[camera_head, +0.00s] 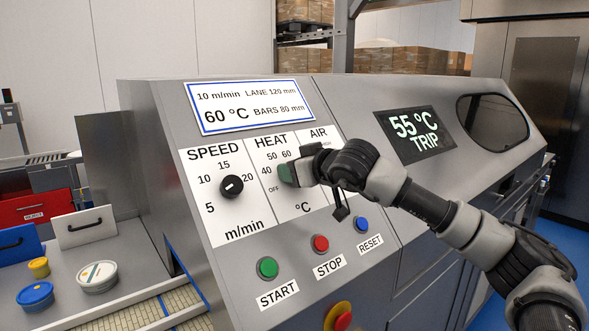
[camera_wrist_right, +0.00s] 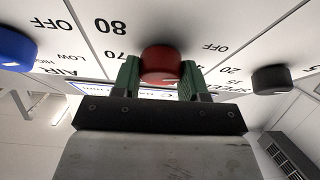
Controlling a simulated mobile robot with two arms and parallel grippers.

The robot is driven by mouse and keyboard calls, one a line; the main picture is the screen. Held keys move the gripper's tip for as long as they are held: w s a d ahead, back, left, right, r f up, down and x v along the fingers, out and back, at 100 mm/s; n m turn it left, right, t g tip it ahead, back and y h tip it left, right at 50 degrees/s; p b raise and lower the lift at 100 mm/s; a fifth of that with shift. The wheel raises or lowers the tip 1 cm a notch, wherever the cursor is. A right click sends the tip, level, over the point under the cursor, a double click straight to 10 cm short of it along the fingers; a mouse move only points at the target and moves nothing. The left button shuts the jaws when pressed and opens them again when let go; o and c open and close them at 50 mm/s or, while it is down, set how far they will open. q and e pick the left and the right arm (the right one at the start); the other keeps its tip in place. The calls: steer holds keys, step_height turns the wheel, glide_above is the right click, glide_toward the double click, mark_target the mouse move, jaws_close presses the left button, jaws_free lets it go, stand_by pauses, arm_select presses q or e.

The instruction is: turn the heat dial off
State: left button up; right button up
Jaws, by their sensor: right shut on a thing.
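The heat dial is a red knob (camera_wrist_right: 161,62) on the white HEAT panel (camera_head: 270,141). My right gripper (camera_head: 287,173) is at this panel, its green fingers on either side of the knob and shut on it in the right wrist view. In the head view the gripper hides the knob. OFF, 70 and 80 markings show around the knob in the wrist view, upside down. My left gripper is not in view.
The black SPEED dial (camera_head: 231,186) is left of the HEAT panel. A blue AIR knob (camera_wrist_right: 14,48) is on its other side. START (camera_head: 267,268), STOP (camera_head: 320,243) and RESET (camera_head: 361,224) buttons sit below. A display (camera_head: 416,134) reads 55 °C TRIP.

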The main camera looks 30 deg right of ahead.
steer(key=o, duration=0.9)
steer(key=shift+s, duration=0.1)
steer(key=shift+b+v, duration=1.7)
steer(key=shift+v, duration=3.7)
steer(key=shift+f, duration=0.1)
